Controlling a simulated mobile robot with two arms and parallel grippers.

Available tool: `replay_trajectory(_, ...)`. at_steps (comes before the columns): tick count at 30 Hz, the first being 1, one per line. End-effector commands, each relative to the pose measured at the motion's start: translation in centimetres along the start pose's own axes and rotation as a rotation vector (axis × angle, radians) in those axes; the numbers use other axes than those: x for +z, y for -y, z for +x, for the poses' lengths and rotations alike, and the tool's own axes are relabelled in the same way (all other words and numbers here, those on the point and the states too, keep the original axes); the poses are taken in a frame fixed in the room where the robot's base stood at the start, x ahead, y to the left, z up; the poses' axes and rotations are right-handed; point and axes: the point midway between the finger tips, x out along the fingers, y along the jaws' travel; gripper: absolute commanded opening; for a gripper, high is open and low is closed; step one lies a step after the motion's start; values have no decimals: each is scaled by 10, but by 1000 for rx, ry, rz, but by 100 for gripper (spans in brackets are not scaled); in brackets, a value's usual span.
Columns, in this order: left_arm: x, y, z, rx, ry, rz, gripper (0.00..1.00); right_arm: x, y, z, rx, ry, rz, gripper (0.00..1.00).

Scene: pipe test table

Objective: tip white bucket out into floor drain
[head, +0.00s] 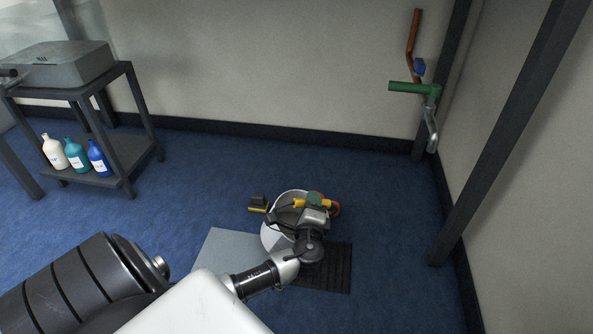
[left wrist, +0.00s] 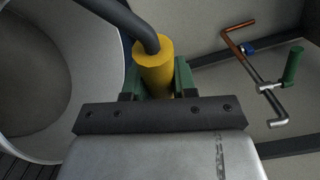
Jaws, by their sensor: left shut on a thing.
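The white bucket (head: 270,237) is over or beside the dark grated floor drain (head: 338,272), partly hidden by my left gripper (head: 312,204). In the left wrist view the bucket (left wrist: 108,60) fills the left side, its open mouth showing a grey inside; I cannot make out any contents. My left gripper (left wrist: 155,90) is shut on the bucket's yellow handle grip (left wrist: 154,62), with a dark bail running up from it. I cannot tell exactly how far the bucket is tilted or whether it touches the floor. My right gripper is not in view.
A grey floor plate (head: 222,252) lies left of the drain. A small black-and-yellow item (head: 257,204) shows by the bucket. A cart (head: 135,150) with several bottles stands at the left. Blue floor is clear behind the bucket.

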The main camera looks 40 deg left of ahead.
Motion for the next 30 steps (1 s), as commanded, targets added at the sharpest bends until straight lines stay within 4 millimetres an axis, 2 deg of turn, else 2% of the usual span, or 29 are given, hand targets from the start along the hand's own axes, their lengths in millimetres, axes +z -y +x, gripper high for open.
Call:
replay_trajectory(10,0,2,1,-9,3,7,0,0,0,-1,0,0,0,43)
replay_trajectory(18,-13,2,-5,-64,19,117,0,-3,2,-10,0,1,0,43)
replay_trajectory(30,-13,4,-6,-68,21,125,0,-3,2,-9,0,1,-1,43)
